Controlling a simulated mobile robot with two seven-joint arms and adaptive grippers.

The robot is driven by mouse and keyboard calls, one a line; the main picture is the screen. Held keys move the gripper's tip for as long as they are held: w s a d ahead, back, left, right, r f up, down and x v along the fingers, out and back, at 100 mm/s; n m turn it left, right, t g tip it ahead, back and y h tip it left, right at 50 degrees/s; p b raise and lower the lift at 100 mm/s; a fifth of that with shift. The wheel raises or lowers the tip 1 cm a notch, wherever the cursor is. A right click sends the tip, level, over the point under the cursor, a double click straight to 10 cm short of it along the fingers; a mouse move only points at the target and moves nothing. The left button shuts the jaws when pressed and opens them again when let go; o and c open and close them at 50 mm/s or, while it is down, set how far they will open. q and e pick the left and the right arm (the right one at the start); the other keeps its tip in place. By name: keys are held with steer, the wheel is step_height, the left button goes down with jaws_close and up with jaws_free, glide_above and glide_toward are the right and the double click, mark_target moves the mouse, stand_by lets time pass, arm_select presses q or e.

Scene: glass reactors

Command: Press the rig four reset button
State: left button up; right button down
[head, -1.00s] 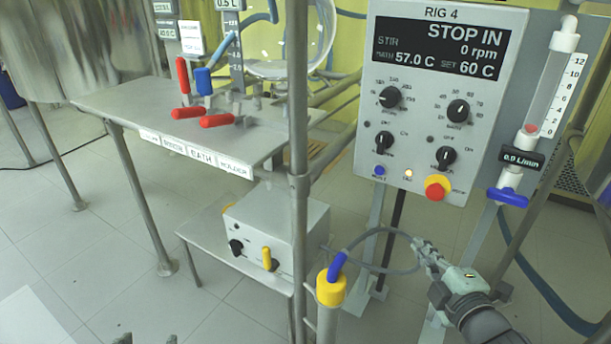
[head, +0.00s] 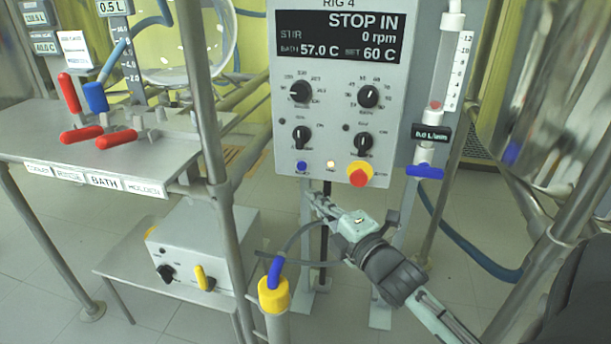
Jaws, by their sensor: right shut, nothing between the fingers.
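The RIG 4 control panel (head: 420,40) is a grey box with a black display reading STOP IN, 0 rpm. Along its lower edge are a small blue button (head: 301,166) with a label too small to read surely, a lit lamp (head: 331,164) and a red stop button on a yellow base (head: 359,174). My right gripper (head: 314,198) is shut and empty. Its tips appear just below the blue button in the picture, apart from it. The depth gap is hard to tell. My left gripper is out of view.
Black knobs (head: 367,95) sit above the buttons. A flow meter (head: 446,75) with a blue valve handle stands right of the panel. A metal post (head: 205,110) and a yellow-capped tube with a hose (head: 273,293) stand to the left. A bench with red handles (head: 81,135) is further left.

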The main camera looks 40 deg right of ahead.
glide_toward(297, 166)
steer(key=w+a, duration=0.3)
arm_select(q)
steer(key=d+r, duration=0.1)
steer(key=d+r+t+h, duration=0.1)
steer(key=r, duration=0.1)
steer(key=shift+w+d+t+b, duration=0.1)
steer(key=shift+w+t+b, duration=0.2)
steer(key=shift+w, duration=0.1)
arm_select(e)
steer(key=w+d, duration=0.3)
steer(key=shift+d, duration=0.15)
